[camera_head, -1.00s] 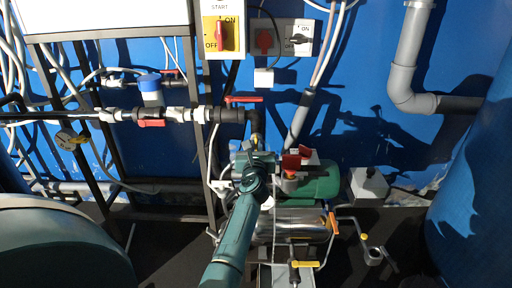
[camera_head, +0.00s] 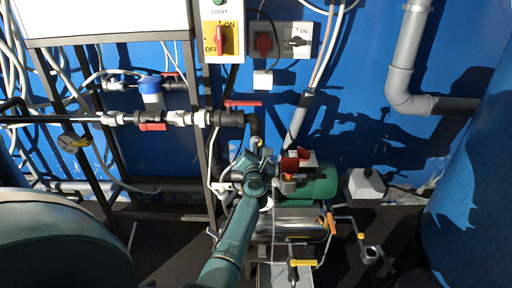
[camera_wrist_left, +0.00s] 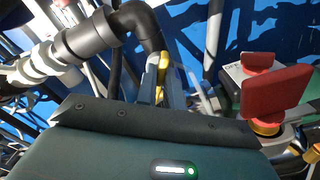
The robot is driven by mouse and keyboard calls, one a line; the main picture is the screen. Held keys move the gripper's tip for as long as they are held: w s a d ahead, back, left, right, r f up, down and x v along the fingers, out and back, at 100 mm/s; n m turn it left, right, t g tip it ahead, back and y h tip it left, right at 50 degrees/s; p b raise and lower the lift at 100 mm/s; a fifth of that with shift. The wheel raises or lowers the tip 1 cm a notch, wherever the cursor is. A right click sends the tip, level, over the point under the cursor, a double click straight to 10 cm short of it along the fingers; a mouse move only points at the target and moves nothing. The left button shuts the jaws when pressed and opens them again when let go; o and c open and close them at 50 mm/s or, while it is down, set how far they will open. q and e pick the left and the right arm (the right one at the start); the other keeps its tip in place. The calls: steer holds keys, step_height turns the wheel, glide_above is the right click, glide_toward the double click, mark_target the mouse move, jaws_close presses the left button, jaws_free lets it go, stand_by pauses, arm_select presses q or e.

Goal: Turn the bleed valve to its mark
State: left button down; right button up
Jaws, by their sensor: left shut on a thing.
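My left gripper (camera_head: 258,152) reaches up from below to the pipework under the black elbow pipe (camera_head: 254,124). In the left wrist view its fingers (camera_wrist_left: 155,80) are shut on a small yellow handle (camera_wrist_left: 164,72), which I take for the bleed valve's handle. The handle stands roughly upright just below the elbow (camera_wrist_left: 140,22). My wrist hides the valve body, and I cannot make out a mark. My right gripper is not in view.
Red knobs (camera_wrist_left: 277,91) stand close to the right of my gripper, above the green pump motor (camera_head: 318,188). A red-handled valve (camera_head: 152,127) sits on the horizontal pipe to the left. A blue tank (camera_head: 470,190) fills the right side.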

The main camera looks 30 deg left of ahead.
arm_select(q)
steer(key=m+p, duration=0.2)
steer(key=m, duration=0.3)
steer(key=m+p, duration=0.2)
steer(key=m, duration=0.3)
steer(key=shift+w+d+f+m, duration=0.1)
steer(key=shift+f+m, duration=0.05)
steer(key=shift+m, duration=0.25)
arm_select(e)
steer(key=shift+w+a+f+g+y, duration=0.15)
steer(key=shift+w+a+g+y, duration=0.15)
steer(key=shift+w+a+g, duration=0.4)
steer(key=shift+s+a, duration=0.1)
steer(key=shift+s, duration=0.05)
arm_select(q)
steer(key=shift+m, duration=0.3)
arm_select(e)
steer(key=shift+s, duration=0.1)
arm_select(q)
steer(key=c, duration=1.5)
jaws_free()
steer(key=shift+f, duration=0.1)
steer(key=shift+d+f, duration=0.1)
steer(key=shift+d, duration=0.05)
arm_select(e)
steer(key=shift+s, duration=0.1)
